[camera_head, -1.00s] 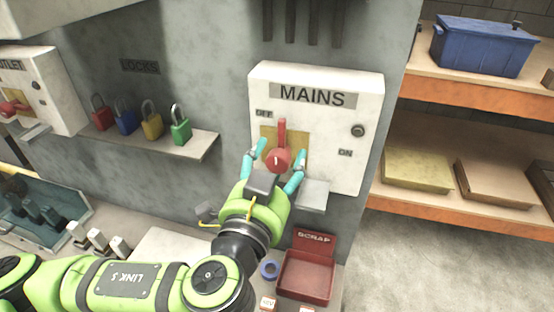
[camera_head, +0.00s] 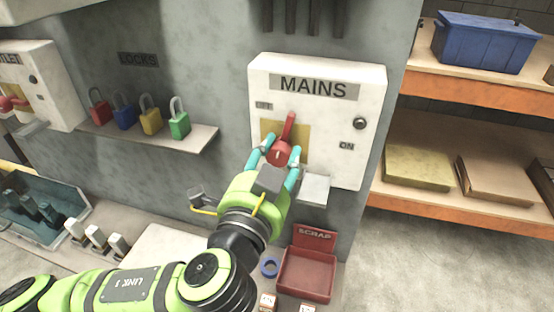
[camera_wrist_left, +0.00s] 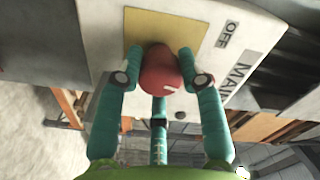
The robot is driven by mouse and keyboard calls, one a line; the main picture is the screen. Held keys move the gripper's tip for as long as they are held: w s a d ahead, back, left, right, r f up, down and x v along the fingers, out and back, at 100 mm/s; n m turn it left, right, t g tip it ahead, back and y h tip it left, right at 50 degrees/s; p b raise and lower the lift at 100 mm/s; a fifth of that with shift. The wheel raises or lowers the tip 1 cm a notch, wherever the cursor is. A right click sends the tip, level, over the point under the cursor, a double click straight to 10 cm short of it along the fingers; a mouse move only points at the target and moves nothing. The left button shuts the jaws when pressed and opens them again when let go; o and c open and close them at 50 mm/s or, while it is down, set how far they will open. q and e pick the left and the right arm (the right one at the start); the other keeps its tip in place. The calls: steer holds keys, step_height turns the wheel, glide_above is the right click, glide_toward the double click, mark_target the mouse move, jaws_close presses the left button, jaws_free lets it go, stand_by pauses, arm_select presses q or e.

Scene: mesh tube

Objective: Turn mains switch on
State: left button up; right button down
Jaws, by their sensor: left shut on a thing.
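The white MAINS box (camera_head: 340,130) is on the grey wall, with an OFF label at its left and an ON label at its lower right. Its red rotary switch (camera_head: 286,136) sits on a yellow plate (camera_head: 269,129). The handle points up and leans slightly right, between OFF and ON. My left gripper (camera_head: 280,158) is shut on the switch's round knob, one teal finger on each side. The left wrist view shows the red knob (camera_wrist_left: 160,72) between both fingers, with the yellow plate (camera_wrist_left: 150,27) behind it. My right gripper is not in view.
A small shelf (camera_head: 155,138) with several coloured padlocks is left of the box. A red SCRAP tray (camera_head: 306,272) is on the bench below. Orange-edged shelves with a blue bin (camera_head: 484,44) stand at right.

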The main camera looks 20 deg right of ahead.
arm_select(q)
steer(key=m, duration=0.2)
steer(key=shift+r+m, duration=0.1)
steer(key=shift+m, duration=0.3)
steer(key=m+p, duration=0.1)
steer(key=m, duration=0.3)
steer(key=shift+p, duration=0.4)
steer(key=m+p, duration=0.2)
steer(key=m, duration=0.3)
steer(key=shift+m+p, duration=0.8)
steer(key=shift+m, duration=0.9)
steer(key=o, duration=1.2)
steer(key=shift+c, duration=0.2)
